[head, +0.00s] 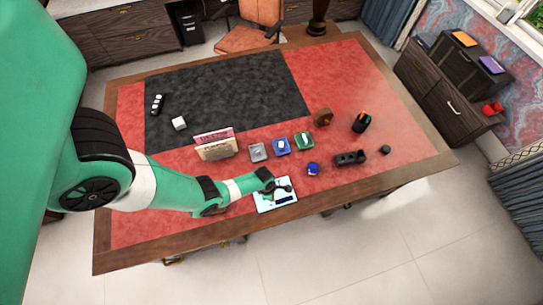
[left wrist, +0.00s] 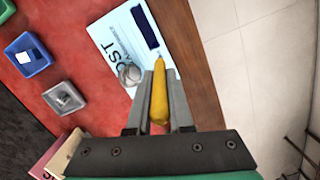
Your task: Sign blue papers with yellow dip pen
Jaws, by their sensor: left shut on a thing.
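My left gripper (head: 283,189) is shut on a yellow dip pen (left wrist: 160,95), which points away from the wrist. In the left wrist view the pen's tip is close to the dark blue bar on a light blue paper (left wrist: 108,42); I cannot tell whether it touches. The paper lies near the desk's front edge in the head view (head: 263,206), partly under my gripper. A round grey, shiny object (left wrist: 130,74) shows at the paper's edge beside the fingers. My right gripper is not in view.
Grey (head: 257,152), blue (head: 281,147) and green (head: 303,140) trays stand behind the paper. A card holder (head: 216,152) stands to their left. A round blue object (head: 313,169), a black stand (head: 350,158) and a pen cup (head: 361,122) are to the right. The black mat (head: 230,95) is mostly clear.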

